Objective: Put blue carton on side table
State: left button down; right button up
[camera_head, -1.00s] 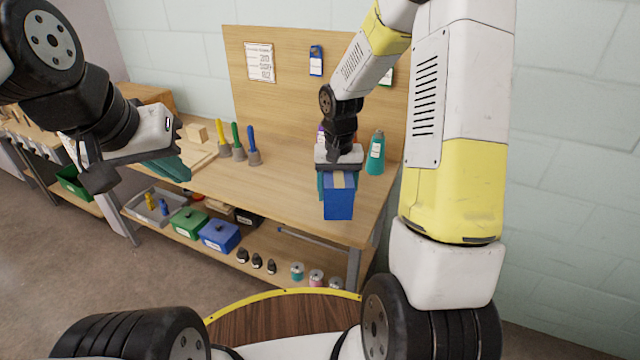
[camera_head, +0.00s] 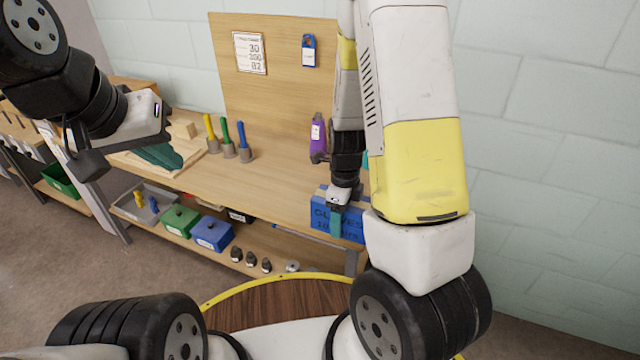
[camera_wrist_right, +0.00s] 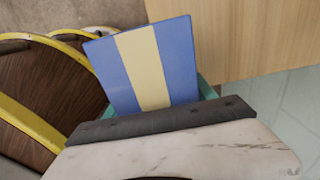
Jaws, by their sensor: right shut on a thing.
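The blue carton (camera_head: 349,227) has dark lettering on its side. It is at the front right edge of the workbench (camera_head: 270,190); I cannot tell whether it touches the top. My right gripper (camera_head: 336,222) is shut on it, with a teal finger over its face. In the right wrist view the carton (camera_wrist_right: 146,66) shows a cream stripe. Teal finger parts show at its sides. My left gripper (camera_head: 130,150) is at the left, above the bench's left end; its opening is unclear. Another wooden table (camera_head: 14,122) stands at the far left, partly cut off; it may be the side table.
A purple bottle (camera_head: 317,136) stands near the backboard (camera_head: 270,85). Yellow, green and blue handled tools (camera_head: 228,148) stand mid-bench. Green (camera_head: 180,220) and blue (camera_head: 212,232) bins sit on the lower shelf. The bench top's middle is mostly clear.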

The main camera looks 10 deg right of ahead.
jog(key=w, duration=0.8)
jog(key=w+f, duration=0.1)
jog(key=w, duration=0.3)
jog(key=shift+w+a+f, duration=0.1)
jog(key=shift+w+a, duration=0.1)
jog(key=shift+f, duration=1.75)
jog(key=shift+f, duration=0.1)
jog(key=o, duration=1.7)
